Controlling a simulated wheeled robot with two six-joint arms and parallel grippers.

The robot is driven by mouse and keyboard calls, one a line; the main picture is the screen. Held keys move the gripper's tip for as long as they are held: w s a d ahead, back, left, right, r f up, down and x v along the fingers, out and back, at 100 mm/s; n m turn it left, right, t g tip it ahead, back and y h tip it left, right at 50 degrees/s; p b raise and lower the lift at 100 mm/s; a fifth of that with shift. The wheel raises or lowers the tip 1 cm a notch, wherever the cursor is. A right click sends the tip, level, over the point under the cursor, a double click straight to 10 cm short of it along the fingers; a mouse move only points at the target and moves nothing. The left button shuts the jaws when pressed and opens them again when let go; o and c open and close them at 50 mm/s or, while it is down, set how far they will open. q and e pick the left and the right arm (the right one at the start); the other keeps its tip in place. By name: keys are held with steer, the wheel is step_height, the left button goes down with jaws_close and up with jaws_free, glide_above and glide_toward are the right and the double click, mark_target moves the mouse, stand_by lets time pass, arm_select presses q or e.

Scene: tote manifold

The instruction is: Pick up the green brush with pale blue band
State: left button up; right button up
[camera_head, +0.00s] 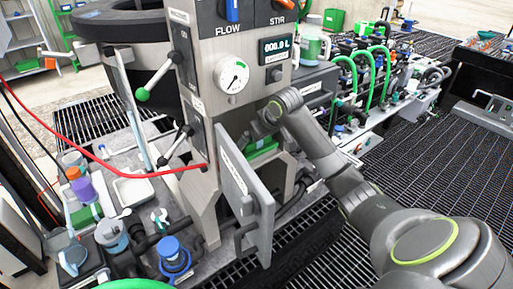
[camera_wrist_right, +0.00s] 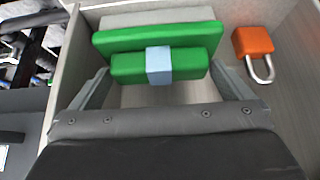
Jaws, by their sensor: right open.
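The green brush (camera_wrist_right: 125,68) shows in the right wrist view, lying in a pale-walled compartment. Its narrower green bar carries a pale blue band (camera_wrist_right: 159,66) at the middle. A longer green slab and a pale grey strip lie directly behind the bar; I cannot tell whether they belong to the brush. My right gripper (camera_wrist_right: 163,80) is open, with one finger near each end of the bar and nothing clamped. In the head view, my right arm reaches into the cabinet opening, where some green (camera_head: 262,149) shows below the wrist. My left gripper is not in view.
An orange padlock (camera_wrist_right: 254,42) lies right of the brush in the compartment. In the head view, the grey cabinet door (camera_head: 243,190) stands open below the gauge (camera_head: 233,75). A red cable (camera_head: 110,168) crosses at left, above a cluttered bench.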

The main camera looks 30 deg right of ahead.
steer(key=c, duration=1)
steer(key=shift+r, duration=0.15)
steer(key=shift+c, duration=0.2)
steer(key=shift+r+b, duration=0.3)
steer(key=shift+r, duration=0.3)
steer(key=s+d+b, duration=0.1)
steer(key=s, duration=1.7)
steer(key=shift+d, duration=0.2)
